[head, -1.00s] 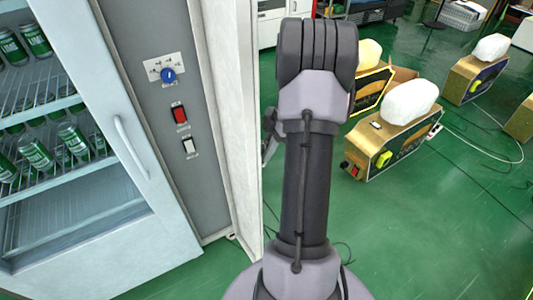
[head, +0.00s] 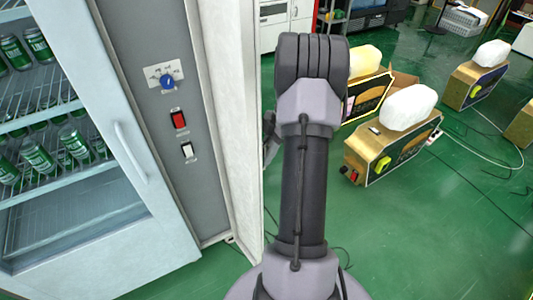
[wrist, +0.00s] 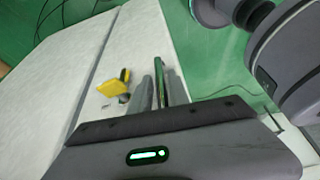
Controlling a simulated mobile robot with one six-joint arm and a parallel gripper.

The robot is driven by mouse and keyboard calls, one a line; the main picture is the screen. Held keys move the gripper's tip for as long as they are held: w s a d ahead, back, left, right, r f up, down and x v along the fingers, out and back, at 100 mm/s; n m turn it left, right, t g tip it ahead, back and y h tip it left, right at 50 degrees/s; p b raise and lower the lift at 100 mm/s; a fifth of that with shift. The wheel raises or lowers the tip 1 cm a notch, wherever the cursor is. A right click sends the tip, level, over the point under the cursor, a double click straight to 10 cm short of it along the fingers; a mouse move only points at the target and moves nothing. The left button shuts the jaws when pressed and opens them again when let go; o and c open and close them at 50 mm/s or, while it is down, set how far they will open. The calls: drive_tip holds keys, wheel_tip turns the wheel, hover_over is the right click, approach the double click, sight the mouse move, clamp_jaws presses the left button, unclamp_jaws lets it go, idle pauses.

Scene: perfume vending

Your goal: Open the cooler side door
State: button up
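The cooler stands at the left in the head view, with a glass front door (head: 150,215) and a white side panel (head: 232,140). My arm rises in front of the panel's right edge. My gripper is mostly hidden behind that arm, with only a dark part showing beside the panel. In the wrist view my gripper (wrist: 162,90) has two grey fingers close together over the white side surface (wrist: 75,70). A narrow dark green shiny strip shows between them; I cannot tell whether it is held. A yellow and black piece (wrist: 115,87) sits on the surface left of the fingers.
A grey control panel (head: 190,200) carries a blue knob (head: 167,82), a red switch (head: 179,119) and a white switch (head: 188,150). Gold boxes with white tops (head: 390,150) stand on the green floor at right. Cables lie there. Floor between is clear.

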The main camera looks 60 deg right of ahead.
drive_tip(key=p+v, duration=0.5)
drive_tip(key=v, duration=1.2)
drive_tip(key=shift+d, duration=0.2)
